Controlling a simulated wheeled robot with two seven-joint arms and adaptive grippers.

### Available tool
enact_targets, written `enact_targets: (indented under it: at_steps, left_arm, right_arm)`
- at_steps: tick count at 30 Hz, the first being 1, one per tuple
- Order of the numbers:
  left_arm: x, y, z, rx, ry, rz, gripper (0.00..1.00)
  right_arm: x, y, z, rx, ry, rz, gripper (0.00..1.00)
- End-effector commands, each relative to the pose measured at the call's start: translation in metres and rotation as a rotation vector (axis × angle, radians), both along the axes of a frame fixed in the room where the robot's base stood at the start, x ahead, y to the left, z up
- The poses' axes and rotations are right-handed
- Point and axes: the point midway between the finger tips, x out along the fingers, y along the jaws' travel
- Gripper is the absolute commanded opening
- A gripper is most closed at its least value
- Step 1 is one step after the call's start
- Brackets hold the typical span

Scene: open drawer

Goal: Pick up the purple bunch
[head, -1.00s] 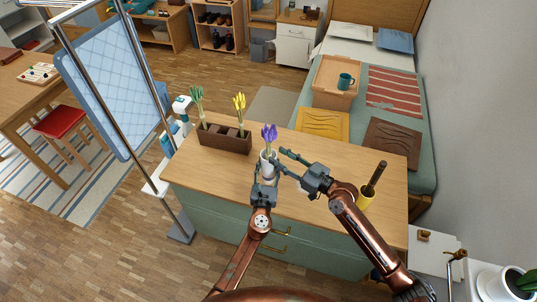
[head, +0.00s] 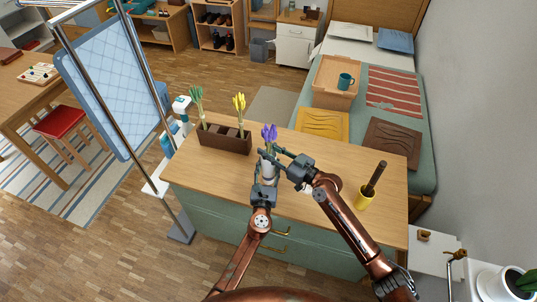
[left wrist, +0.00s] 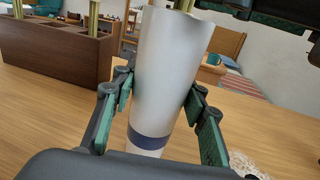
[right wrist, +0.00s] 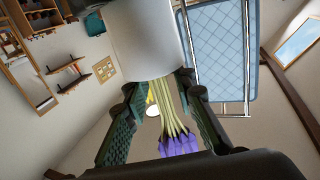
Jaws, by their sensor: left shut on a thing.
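The purple bunch (head: 269,132) stands in a white vase (head: 268,170) on the wooden top of the green drawer unit. My left gripper (head: 266,181) is shut on the vase; the left wrist view shows its fingers on both sides of the white wall (left wrist: 165,70), above a dark blue band. My right gripper (head: 272,153) is open at the vase's top. In the right wrist view the bunch's pale stems and purple heads (right wrist: 180,143) lie between its fingers (right wrist: 160,105), with gaps on both sides. The stems' lower ends are hidden in the vase.
A brown compartment box (head: 224,139) at the back left holds a green bunch (head: 197,100) and a yellow bunch (head: 240,106). The tabletop between is mostly clear.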

Motion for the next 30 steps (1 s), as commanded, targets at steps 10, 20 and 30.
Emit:
enact_targets:
  at_steps: [10,20,30]
  left_arm:
    - [0.000,0.000,0.000,0.001,0.000,0.001,0.07]
    - [0.000,0.001,0.000,0.001,0.000,0.001,0.07]
    - [0.000,0.001,0.000,0.001,0.000,0.001,0.07]
  right_arm:
    - [0.000,0.000,0.000,0.000,0.000,0.000,0.00]
    - [0.000,0.000,0.000,0.000,0.000,0.000,0.00]
    - [0.000,0.000,0.043,0.000,-0.006,0.001,0.00]
